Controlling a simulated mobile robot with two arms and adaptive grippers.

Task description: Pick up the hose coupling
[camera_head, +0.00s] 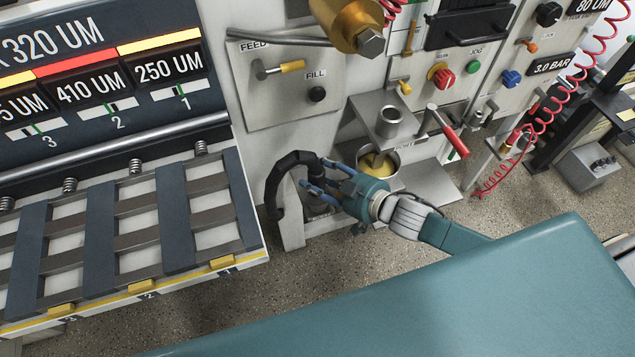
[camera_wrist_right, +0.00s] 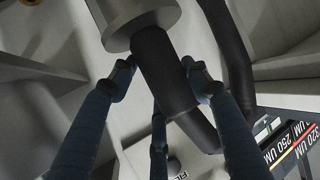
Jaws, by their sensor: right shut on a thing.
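The black hose (camera_head: 277,184) arcs beside the machine's lower white frame. Its coupling, a dark cylinder (camera_wrist_right: 168,75), lies between the fingers in the right wrist view, below a wide grey round part (camera_wrist_right: 140,18). Whether that grey part belongs to the coupling I cannot tell. My right gripper (camera_head: 322,179) is at the hose's upper end; in the wrist view its blue fingers (camera_wrist_right: 163,78) are closed around the dark cylinder. The fingers partly hide the coupling in the head view. My left gripper is in neither view.
A metal cup with yellowish contents (camera_head: 378,163) stands just behind my right gripper, under a steel shelf (camera_head: 392,121). A red-handled lever (camera_head: 447,131) sticks out to its right. A slatted rack (camera_head: 125,220) stands at left. Speckled floor (camera_head: 330,262) is open below.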

